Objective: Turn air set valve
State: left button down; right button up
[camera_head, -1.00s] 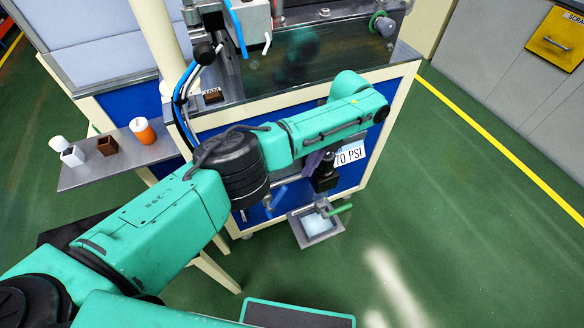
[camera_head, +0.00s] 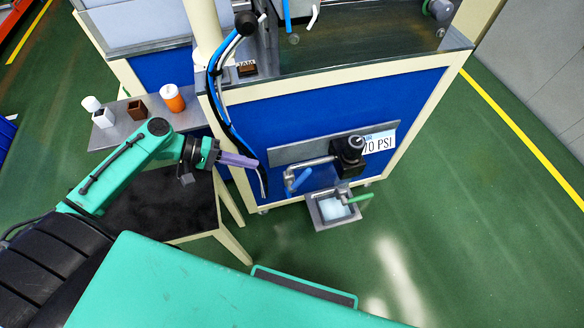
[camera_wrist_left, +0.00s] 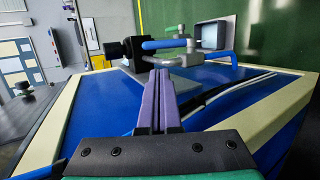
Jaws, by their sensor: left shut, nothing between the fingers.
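The air set has a black regulator (camera_head: 348,155) on a grey plate on the blue cabinet front, beside a "70 PSI" label (camera_head: 379,143). A grey pipe runs left from it to a valve with a blue handle (camera_head: 297,181). In the left wrist view, the regulator (camera_wrist_left: 118,49) and a blue handle (camera_wrist_left: 165,44) lie beyond the fingers. My left gripper (camera_head: 256,163) is left of the valve, apart from it. Its purple fingers are shut and empty, and also show in the wrist view (camera_wrist_left: 153,78). My right gripper is not in view.
A grey tray (camera_head: 316,214) with a green lever (camera_head: 361,198) sits below the regulator. Blue and white hoses (camera_head: 222,105) hang just above the left gripper. A side shelf (camera_head: 136,128) holds several small containers. The floor to the right is clear.

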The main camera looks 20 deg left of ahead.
pick_arm(q)
jog(key=b, duration=0.1)
send_near(301, 176)
jog(key=x, duration=0.6)
jog(key=shift+w+d+f+b, duration=0.1)
jog(key=shift+d+f+b, duration=0.2)
jog(key=shift+f+b, duration=0.05)
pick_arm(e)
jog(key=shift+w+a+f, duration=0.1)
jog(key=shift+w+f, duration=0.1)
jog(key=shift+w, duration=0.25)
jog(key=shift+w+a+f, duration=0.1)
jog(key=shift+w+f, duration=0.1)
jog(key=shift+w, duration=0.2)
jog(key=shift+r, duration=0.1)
